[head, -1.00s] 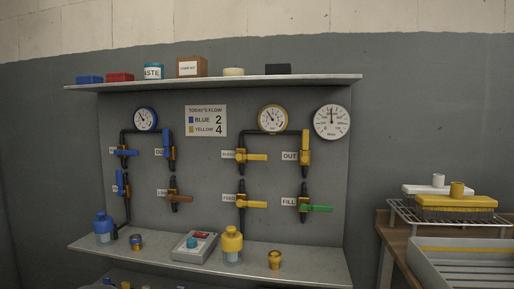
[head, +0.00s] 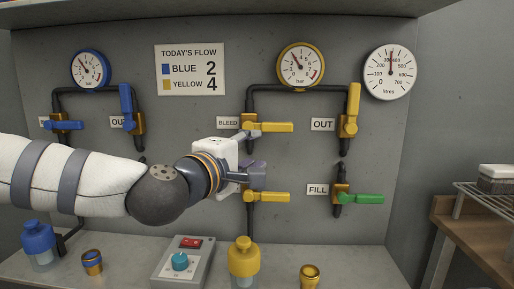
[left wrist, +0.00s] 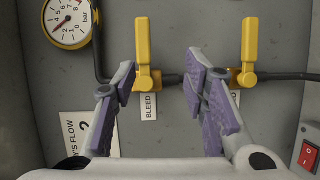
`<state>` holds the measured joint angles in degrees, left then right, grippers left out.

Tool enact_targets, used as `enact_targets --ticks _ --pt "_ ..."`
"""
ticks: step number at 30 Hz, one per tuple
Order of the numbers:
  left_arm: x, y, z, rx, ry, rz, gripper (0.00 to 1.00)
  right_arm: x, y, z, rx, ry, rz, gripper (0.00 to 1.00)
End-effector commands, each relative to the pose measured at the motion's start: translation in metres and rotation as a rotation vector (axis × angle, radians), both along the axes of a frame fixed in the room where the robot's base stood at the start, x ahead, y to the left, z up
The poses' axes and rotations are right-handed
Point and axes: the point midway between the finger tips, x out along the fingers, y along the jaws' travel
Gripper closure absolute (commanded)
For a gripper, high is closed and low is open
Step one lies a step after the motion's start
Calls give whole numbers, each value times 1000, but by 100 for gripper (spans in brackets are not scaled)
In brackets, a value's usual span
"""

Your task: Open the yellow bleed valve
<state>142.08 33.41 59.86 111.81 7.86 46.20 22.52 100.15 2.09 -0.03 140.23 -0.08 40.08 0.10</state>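The yellow bleed valve's lever (head: 272,127) points level to the right, beside the BLEED label (head: 228,123) and under the yellow gauge (head: 300,65). In the left wrist view the picture is turned, and this lever (left wrist: 143,42) points up. My left gripper (head: 252,154) is in front of the panel at the bleed valve, below the lever. Its purple-padded fingers (left wrist: 161,75) are open and empty; the bleed lever appears between them, close to the left finger. Whether they touch it I cannot tell. My right gripper is out of view.
The lower yellow lever (head: 268,197) is just below my left gripper. The yellow OUT lever (head: 353,103) stands upright and the green FILL lever (head: 362,198) points right. A yellow-capped bottle (head: 243,259) and a control box (head: 183,262) stand on the shelf below.

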Motion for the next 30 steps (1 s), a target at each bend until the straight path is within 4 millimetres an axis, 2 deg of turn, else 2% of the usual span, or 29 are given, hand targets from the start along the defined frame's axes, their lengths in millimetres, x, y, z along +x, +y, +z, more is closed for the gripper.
enact_targets --ticks 1,3,5,12,18,23,30 --pt "1 2 12 -21 -15 6 60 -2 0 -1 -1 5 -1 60" --pt "5 3 20 -36 -26 11 60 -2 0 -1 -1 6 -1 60" --pt "12 0 20 -37 -26 11 60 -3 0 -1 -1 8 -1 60" --pt "68 -24 17 -34 -23 11 60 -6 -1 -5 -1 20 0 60" --pt "102 -39 18 -31 -24 9 60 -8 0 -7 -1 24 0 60" --pt "112 -42 18 -32 -23 10 60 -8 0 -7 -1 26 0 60" --pt "113 -43 19 -33 -24 9 60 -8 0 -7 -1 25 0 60"
